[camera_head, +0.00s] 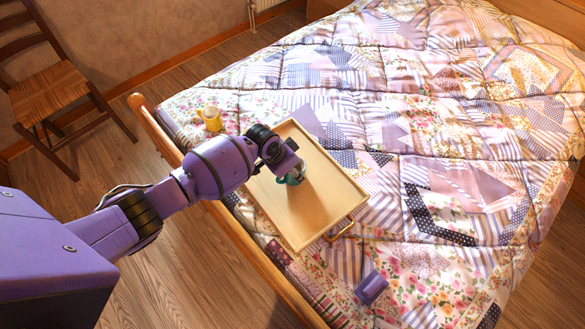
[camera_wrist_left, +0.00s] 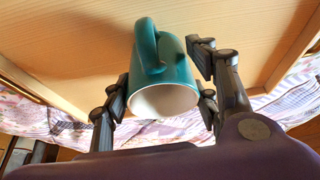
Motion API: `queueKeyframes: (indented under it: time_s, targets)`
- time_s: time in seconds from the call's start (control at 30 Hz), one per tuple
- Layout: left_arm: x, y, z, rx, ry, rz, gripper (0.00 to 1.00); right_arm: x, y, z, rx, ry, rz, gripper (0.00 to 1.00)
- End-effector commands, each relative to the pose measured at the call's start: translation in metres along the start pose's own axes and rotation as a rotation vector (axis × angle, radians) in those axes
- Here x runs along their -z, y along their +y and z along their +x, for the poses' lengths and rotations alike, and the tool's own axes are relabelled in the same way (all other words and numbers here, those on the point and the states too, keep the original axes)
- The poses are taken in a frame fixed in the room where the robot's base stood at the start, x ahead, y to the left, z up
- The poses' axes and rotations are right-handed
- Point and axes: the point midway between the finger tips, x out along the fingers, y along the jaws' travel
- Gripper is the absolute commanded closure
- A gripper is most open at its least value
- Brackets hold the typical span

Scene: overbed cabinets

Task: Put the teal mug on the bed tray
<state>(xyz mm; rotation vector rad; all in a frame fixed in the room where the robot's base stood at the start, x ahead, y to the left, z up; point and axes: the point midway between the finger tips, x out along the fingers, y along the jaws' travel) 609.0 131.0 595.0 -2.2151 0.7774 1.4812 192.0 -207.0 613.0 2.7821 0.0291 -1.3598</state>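The teal mug (camera_head: 291,179) is over the bed tray (camera_head: 315,218), toward its far left part, partly hidden by my left gripper (camera_head: 284,160). In the left wrist view the mug (camera_wrist_left: 165,75) shows its handle and white inside, with its mouth toward the camera. The light wooden tray (camera_wrist_left: 80,50) fills the background there. I cannot tell whether the mug's base touches the tray. My right gripper is not in view.
The tray lies on a patchwork quilt (camera_head: 440,130) near the bed's wooden side rail (camera_head: 250,255). A yellow mug (camera_head: 211,118) stands on the quilt beyond the tray. A purple object (camera_head: 371,288) lies nearer. A chair (camera_head: 50,90) stands at far left. The tray's near part is bare.

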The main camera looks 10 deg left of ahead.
Motion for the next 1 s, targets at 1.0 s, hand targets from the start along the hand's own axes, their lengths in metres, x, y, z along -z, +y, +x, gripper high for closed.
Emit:
queueKeyframes:
  time_s: [1.0]
  targets:
    - [0.002, -0.001, -0.095, 0.002, 0.002, 0.002, 0.27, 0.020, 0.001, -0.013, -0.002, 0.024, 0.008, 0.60]
